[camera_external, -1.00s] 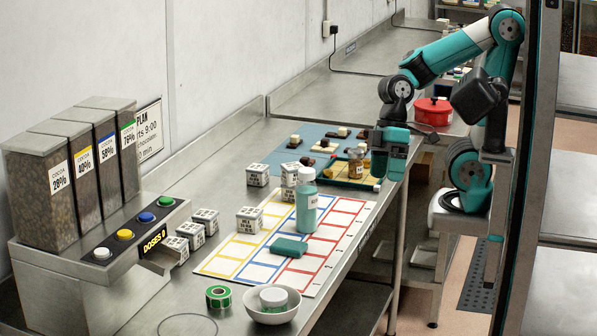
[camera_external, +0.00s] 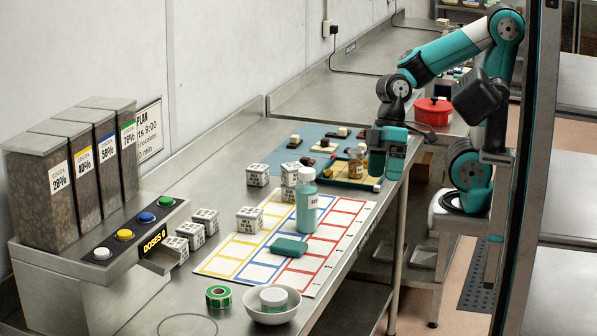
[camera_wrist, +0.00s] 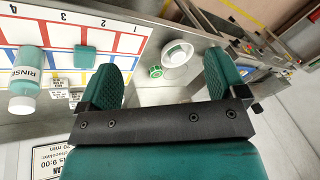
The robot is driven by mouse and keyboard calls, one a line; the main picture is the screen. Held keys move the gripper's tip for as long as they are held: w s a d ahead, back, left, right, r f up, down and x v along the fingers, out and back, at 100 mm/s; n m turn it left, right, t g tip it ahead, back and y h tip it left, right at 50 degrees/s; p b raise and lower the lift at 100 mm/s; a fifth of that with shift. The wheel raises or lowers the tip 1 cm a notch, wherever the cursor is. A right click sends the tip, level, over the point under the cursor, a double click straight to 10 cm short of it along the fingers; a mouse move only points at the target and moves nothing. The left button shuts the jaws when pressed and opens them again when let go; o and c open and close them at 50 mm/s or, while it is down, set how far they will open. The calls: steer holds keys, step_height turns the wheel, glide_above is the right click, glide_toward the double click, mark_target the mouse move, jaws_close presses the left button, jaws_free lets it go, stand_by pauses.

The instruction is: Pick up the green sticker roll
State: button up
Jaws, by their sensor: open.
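The green sticker roll (camera_external: 218,297) lies on the metal bench near its front, just left of a white bowl. In the wrist view the roll (camera_wrist: 156,72) shows small, between my fingers and beyond them, apart from both. My gripper (camera_wrist: 168,82) is open and empty, with teal ridged pads on both fingers. In the external view my gripper (camera_external: 377,178) hangs over the far right part of the bench, near the chocolate boards and well away from the roll.
The white bowl (camera_external: 287,313) holds a small white tub. A teal rinse bottle (camera_external: 306,205) and teal sponge (camera_external: 289,247) stand on the coloured grid sheet (camera_external: 238,247). The cocoa dispenser (camera_external: 75,255) stands at left.

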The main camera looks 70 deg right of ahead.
steer(key=w+a+f+n+b, duration=0.15)
steer(key=w+a, duration=0.25)
steer(key=w, duration=0.4)
steer(key=w+a+f+n+b, duration=0.1)
steer(key=w+a+n+b, duration=0.25)
steer(key=w, duration=0.55)
steer(key=n, duration=0.4)
glide_above(219, 289)
steer(key=d, duration=0.1)
steer(key=shift+t, duration=0.4)
steer(key=f, duration=1.6)
steer(key=shift+s+f+b, duration=0.3)
steer(key=shift+f, duration=0.1)
steer(key=shift+p+x, duration=0.8)
steer(key=shift+x, duration=1.85)
steer(key=shift+s, duration=0.2)
steer(key=c, duration=1)
